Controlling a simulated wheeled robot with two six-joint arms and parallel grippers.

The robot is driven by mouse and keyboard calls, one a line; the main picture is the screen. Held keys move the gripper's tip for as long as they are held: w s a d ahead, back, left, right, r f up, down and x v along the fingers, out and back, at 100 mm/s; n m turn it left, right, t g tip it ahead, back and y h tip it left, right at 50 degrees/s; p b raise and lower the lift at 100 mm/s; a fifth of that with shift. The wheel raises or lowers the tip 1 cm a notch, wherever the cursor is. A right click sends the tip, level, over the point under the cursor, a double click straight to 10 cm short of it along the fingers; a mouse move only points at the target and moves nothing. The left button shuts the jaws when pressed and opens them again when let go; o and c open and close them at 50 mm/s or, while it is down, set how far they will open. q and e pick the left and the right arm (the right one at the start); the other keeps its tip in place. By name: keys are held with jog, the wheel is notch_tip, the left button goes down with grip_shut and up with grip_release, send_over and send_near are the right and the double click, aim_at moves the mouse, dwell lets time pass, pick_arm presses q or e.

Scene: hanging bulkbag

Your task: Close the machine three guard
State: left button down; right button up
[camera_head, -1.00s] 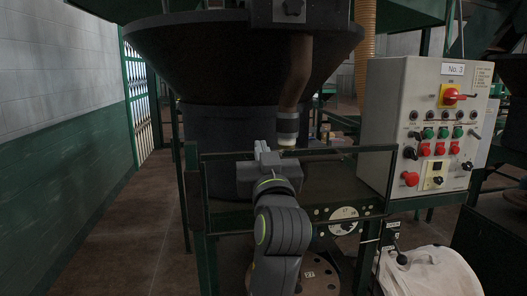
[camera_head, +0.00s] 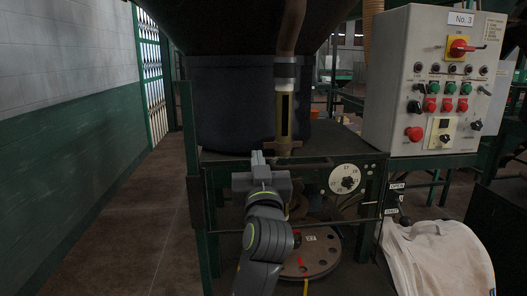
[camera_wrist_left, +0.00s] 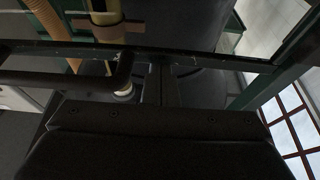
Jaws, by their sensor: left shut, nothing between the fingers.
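Machine three, marked by the "No. 3" panel (camera_head: 426,75), stands ahead with a round dial (camera_head: 347,178) on its front. A thin dark horizontal bar (camera_head: 340,205), which looks like part of the guard, crosses below the dial; its outline is hard to make out. The brass tube (camera_head: 283,115) above the bench shows uncovered. My left gripper (camera_head: 257,156) is shut and empty at the bench's front edge, below the tube. In the left wrist view a dark bar (camera_wrist_left: 215,60) and curved rail (camera_wrist_left: 60,80) lie close ahead; contact cannot be told. My right gripper is out of view.
A green post (camera_head: 190,175) stands left of my left arm. A round plate (camera_head: 308,258) sits low under the bench. A white sack (camera_head: 437,258) is at the lower right. The floor at left (camera_head: 135,240) is clear.

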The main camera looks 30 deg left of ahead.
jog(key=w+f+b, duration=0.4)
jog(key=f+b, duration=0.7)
jog(key=b, duration=0.2)
pick_arm(q)
notch_tip(320, 180, down, 26)
jog(key=b, duration=0.5)
jog(key=shift+a+r+b, duration=0.15)
jog(key=shift+b, duration=0.15)
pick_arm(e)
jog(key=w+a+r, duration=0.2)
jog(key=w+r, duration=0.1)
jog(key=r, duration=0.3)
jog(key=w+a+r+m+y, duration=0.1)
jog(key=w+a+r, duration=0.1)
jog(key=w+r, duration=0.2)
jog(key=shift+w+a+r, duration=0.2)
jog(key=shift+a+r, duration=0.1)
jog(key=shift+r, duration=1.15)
